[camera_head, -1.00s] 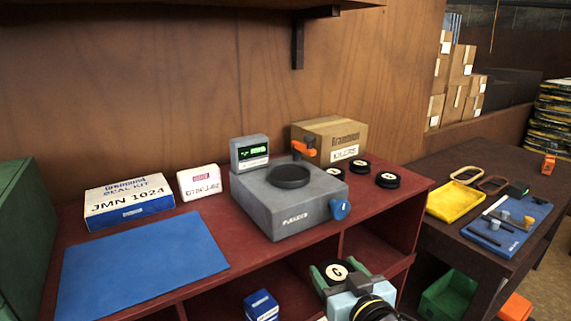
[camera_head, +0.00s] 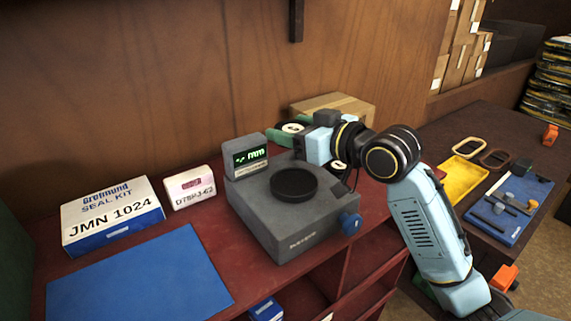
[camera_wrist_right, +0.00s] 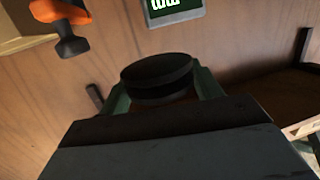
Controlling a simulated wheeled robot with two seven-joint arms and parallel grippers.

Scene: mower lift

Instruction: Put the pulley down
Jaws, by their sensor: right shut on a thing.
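My right gripper (camera_head: 288,131) is shut on a black pulley (camera_head: 293,128) with a white label. It holds the pulley behind the grey test machine (camera_head: 294,210), above and beyond its round black plate (camera_head: 294,184). In the right wrist view the dark pulley (camera_wrist_right: 158,76) sits between the green fingers (camera_wrist_right: 160,92). Another pulley (camera_head: 338,165) lies on the red bench, partly hidden behind my arm. My left gripper is not in view.
A cardboard box (camera_head: 335,104) stands behind my gripper. A seal kit box (camera_head: 112,212), a small white box (camera_head: 188,187) and a blue mat (camera_head: 140,280) lie to the left. An orange-and-black object (camera_wrist_right: 62,22) hangs close by in the wrist view.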

